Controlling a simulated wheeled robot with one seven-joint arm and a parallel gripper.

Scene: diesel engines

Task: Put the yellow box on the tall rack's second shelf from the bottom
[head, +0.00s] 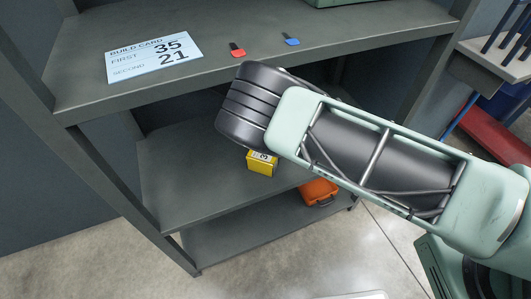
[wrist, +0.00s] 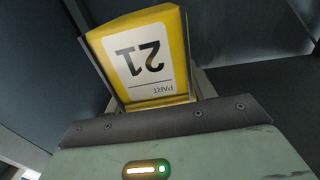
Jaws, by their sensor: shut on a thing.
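A yellow box (wrist: 140,55) with a white label reading "PART 21", upside down in the picture, fills the upper middle of the wrist view. My gripper (wrist: 165,103) is shut on it; the fingertips are largely hidden. In the head view my arm hides the gripper and probably this box. The tall rack (head: 165,178) shows three boards there. A yellow box (head: 262,162) with a partly covered label showing a "3" appears at the second board from the bottom, below my arm. It seems to be a different box.
An orange case (head: 318,192) is on the lowest board. The upper board holds a build card (head: 154,60) reading first 35, second 21, plus a red tag (head: 237,50) and a blue tag (head: 291,39). The second board's left part looks clear.

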